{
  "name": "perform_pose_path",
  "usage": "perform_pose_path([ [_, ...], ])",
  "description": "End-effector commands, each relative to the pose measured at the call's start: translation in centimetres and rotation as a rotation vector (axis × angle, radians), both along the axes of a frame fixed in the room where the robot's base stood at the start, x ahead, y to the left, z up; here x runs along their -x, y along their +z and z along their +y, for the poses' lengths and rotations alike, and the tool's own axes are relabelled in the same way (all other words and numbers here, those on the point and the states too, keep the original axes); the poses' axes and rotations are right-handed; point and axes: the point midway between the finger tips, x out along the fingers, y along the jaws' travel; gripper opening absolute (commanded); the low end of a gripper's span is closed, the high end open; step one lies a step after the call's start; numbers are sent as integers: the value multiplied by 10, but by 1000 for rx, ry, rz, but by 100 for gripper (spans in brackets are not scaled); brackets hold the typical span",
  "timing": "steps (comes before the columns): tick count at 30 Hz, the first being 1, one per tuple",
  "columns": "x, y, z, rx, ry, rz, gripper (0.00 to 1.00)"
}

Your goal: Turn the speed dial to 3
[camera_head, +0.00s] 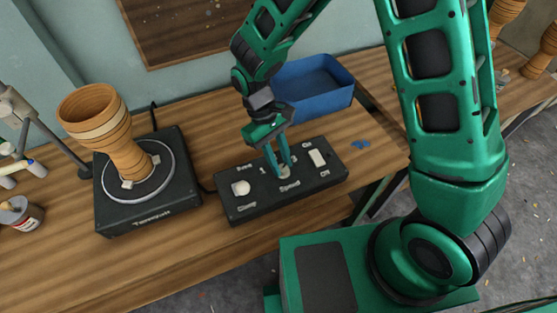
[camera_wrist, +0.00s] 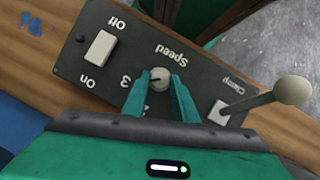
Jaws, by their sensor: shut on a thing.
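The speed dial (camera_wrist: 159,79) is a small pale round knob with a dark pointer line, set in the middle of the black control box (camera_head: 238,207).
The box also carries a white On/Off switch (camera_head: 317,158) and a clamp lever with a pale knob (camera_head: 241,188). A black turntable (camera_head: 112,213) holds a wooden goblet drum (camera_head: 118,140) at left. A blue bin (camera_head: 312,90) stands behind. The bench front is mostly clear.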

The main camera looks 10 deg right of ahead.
Motion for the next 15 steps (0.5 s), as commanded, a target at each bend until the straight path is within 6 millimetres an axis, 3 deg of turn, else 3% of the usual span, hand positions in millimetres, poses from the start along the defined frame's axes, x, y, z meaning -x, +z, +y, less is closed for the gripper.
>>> perform_pose_path([
  [15, -3, 0, -1, -1, -113, -5, 3],
])
